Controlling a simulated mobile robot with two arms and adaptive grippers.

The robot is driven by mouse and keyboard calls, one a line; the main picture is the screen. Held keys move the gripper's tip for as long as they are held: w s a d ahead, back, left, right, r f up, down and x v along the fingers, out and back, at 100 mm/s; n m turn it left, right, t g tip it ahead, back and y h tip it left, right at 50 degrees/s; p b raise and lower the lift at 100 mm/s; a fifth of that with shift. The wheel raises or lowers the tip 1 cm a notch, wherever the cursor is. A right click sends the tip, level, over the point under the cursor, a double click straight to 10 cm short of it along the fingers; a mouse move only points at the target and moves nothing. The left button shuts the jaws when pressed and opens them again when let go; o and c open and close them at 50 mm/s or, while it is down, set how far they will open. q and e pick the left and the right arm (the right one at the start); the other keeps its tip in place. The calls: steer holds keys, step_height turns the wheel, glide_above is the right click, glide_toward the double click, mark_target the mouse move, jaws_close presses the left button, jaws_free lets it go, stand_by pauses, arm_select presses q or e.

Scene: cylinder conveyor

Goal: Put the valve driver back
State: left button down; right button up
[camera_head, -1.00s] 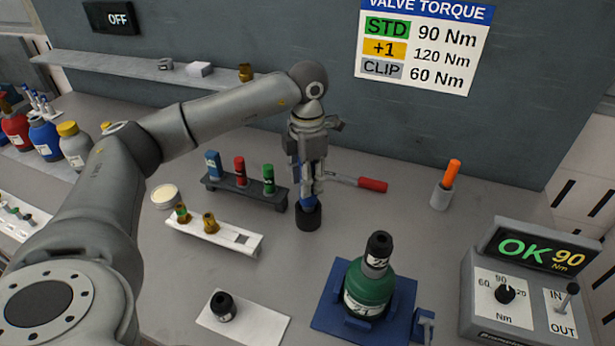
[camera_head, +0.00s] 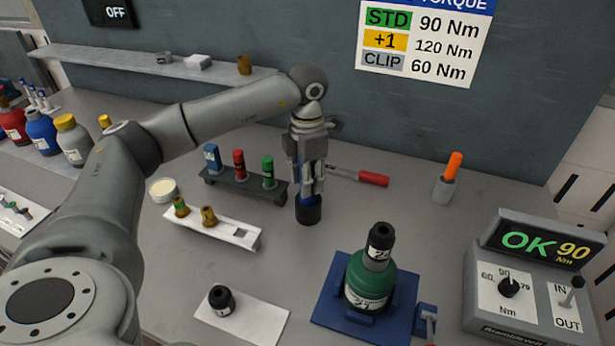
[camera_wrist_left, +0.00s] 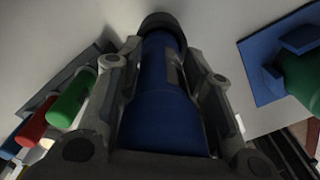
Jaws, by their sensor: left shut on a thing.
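The valve driver (camera_wrist_left: 160,95) is a blue cylinder, upright between the fingers of my left gripper (camera_head: 308,188). My left gripper is shut on it. In the wrist view the blue body fills the space between both fingers. The driver's lower end meets a black round cup (camera_head: 308,211) on the table, also seen as a dark rim in the wrist view (camera_wrist_left: 163,20). The driver appears to be inside this cup, but how deep is hidden. My right gripper is not in view.
A rack (camera_head: 240,186) with blue, red and green pieces stands close left. A red-handled tool (camera_head: 372,179) lies behind to the right. A green bottle (camera_head: 368,285) stands on a blue base (camera_head: 330,300) at front right. The torque box (camera_head: 500,325) reads OK 90.

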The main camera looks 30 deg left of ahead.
arm_select(q)
steer(key=shift+f+b, duration=0.85)
steer(key=shift+f, duration=0.3)
steer(key=c, duration=1)
jaws_free()
steer(key=shift+r, duration=0.1)
steer(key=shift+c, duration=0.2)
steer(key=shift+o, duration=0.7)
steer(key=shift+r+p, duration=2)
steer(key=shift+r, duration=0.95)
